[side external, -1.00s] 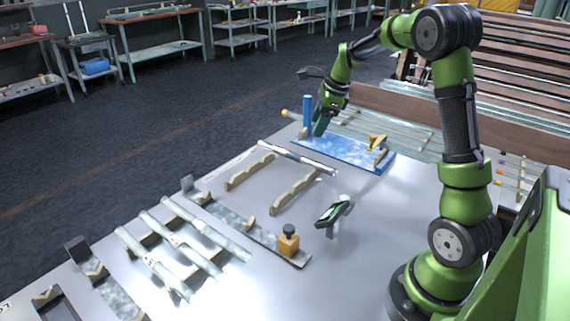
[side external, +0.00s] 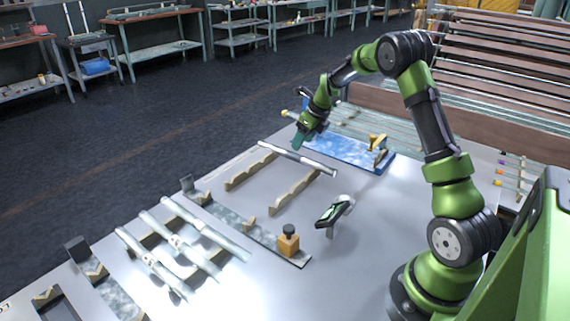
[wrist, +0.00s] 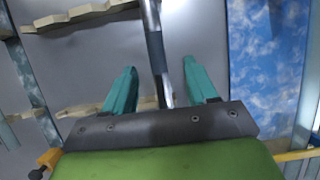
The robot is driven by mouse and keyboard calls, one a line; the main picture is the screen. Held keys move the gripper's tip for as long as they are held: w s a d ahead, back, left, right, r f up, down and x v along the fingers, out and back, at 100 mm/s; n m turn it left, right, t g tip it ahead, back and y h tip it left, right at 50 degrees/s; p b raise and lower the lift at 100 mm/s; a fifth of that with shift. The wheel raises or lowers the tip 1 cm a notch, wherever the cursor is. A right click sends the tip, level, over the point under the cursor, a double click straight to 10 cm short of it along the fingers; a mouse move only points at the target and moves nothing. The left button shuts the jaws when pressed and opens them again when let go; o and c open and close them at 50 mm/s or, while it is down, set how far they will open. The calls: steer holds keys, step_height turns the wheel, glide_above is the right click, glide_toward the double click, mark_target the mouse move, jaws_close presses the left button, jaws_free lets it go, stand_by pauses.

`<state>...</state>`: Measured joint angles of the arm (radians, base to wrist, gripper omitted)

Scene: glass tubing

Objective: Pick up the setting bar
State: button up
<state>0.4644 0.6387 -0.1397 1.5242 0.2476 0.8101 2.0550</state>
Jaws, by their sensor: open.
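The setting bar appears to be the slim metal bar (side external: 297,157) lying across two notched wooden rails; the name is not marked on it. In the wrist view the bar (wrist: 153,22) has a dark sleeve around part of its length. My gripper (side external: 299,143) is above the bar, pointing down. In the wrist view its two teal fingers (wrist: 160,68) are apart, one on each side of the bar, with nothing clamped between them. The height left between fingertips and bar is hard to judge.
A blue mottled panel (side external: 340,150) lies just right of the bar. Notched rails (side external: 296,192) stand under it. A small stand with a dark-screened device (side external: 334,211) is nearer. Several glass tubes (side external: 205,228) rest on supports at left, beside a long strip with an orange block (side external: 288,240).

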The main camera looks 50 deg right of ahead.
mark_target(296, 154)
steer(key=shift+a+x, duration=0.15)
steer(key=shift+x, duration=1.35)
steer(key=shift+a+x, duration=0.15)
steer(key=shift+x, duration=1.35)
steer(key=shift+c, duration=0.4)
jaws_close()
